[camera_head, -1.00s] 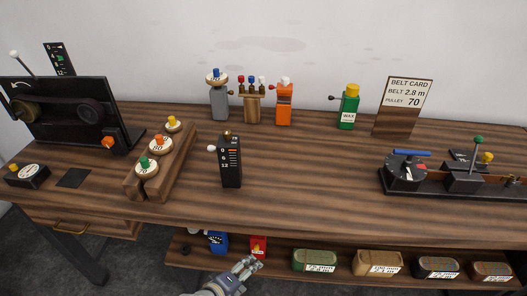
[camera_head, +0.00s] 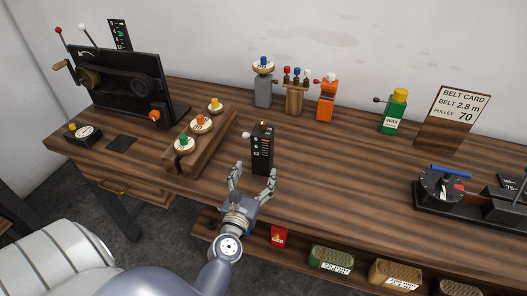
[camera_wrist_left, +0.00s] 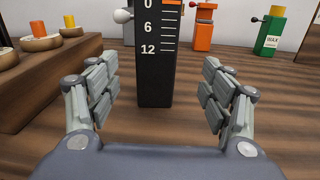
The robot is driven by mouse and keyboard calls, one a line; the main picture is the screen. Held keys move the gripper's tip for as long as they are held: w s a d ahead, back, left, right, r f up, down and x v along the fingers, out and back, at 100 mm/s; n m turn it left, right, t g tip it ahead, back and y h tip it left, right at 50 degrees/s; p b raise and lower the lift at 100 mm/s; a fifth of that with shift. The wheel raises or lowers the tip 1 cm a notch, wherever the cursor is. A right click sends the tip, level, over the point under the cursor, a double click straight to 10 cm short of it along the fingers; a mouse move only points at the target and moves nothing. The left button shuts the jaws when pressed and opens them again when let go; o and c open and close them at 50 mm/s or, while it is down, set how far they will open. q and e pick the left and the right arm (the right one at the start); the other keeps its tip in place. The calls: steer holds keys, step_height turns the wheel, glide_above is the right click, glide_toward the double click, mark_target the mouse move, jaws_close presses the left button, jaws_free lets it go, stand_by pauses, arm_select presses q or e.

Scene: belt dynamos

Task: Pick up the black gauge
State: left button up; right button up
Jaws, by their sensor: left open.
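The black gauge (camera_head: 262,152) stands upright near the front of the wooden bench. It is a tall black block with white scale marks, a white knob on its left side and a brass-coloured top. My left gripper (camera_head: 252,176) is open just in front of it, with its fingers pointing at the gauge. In the left wrist view the gauge (camera_wrist_left: 155,75) stands ahead between the two open fingers (camera_wrist_left: 158,95), with gaps on both sides; its top is cut off. My right gripper is not in view.
A wooden rack (camera_head: 180,158) with several knobbed discs lies left of the gauge. Behind stand a grey holder (camera_head: 263,92), an orange block (camera_head: 326,103) and a green wax bottle (camera_head: 394,114). A dial device (camera_head: 442,188) sits to the right. The bench (camera_head: 340,175) right of the gauge is clear.

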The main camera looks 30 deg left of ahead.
mark_target(260, 157)
arm_select(q)
steer(key=shift+w+a+n, duration=0.25)
steer(key=shift+a+n, duration=0.05)
steer(key=x, duration=1)
steer(key=shift+w+a+f, duration=0.1)
steer(key=shift+a, duration=0.05)
steer(key=shift+c, duration=1.1)
steer(key=c, duration=1.3)
steer(key=shift+c, duration=1)
steer(key=shift+r+p, duration=0.25)
steer(key=shift+p, duration=0.05)
